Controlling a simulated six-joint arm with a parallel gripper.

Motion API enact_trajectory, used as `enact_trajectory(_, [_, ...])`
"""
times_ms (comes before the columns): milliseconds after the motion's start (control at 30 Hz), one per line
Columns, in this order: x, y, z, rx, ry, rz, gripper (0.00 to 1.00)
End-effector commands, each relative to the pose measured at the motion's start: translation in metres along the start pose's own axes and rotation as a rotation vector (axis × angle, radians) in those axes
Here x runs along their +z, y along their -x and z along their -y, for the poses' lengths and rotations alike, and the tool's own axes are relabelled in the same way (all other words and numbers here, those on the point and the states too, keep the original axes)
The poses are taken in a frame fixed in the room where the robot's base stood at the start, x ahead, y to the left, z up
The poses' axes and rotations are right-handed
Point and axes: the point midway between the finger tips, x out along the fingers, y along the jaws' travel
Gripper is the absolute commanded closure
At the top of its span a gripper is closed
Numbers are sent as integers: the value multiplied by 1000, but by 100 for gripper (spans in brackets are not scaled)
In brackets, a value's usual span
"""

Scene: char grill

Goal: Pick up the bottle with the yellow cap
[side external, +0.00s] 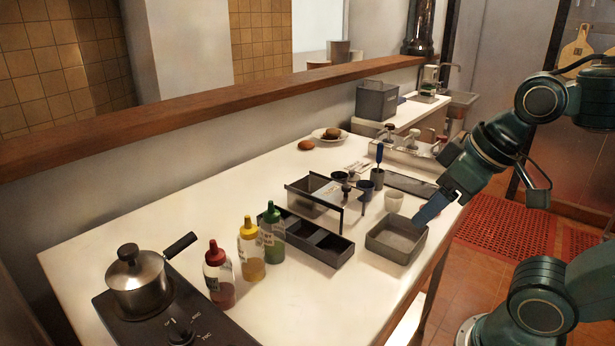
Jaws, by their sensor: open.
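The bottle with the yellow cap (251,250) stands upright on the white counter, between a red-capped bottle (219,275) on its left and a green-capped bottle (273,234) on its right. The three bottles stand close together in a row. My gripper (424,214) is well to the right of the bottles, above the grey square tray (397,250) near the counter's front edge. It is open and I see nothing in it; the fingertips are small and dark in this view.
A black burner with a lidded steel pot (137,280) is left of the bottles, its handle pointing toward them. A dark divided box (322,240) lies between the bottles and the tray. The left rear counter is clear.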

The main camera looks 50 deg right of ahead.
Motion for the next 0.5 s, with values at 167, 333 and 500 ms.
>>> enact_trajectory(167, [-8, 14, 0, 0, 0, -4, 43])
enact_trajectory(333, [-19, 34, 0, 0, 0, -3, 43])
enact_trajectory(500, [-30, 39, 1, 1, 72, -9, 43])
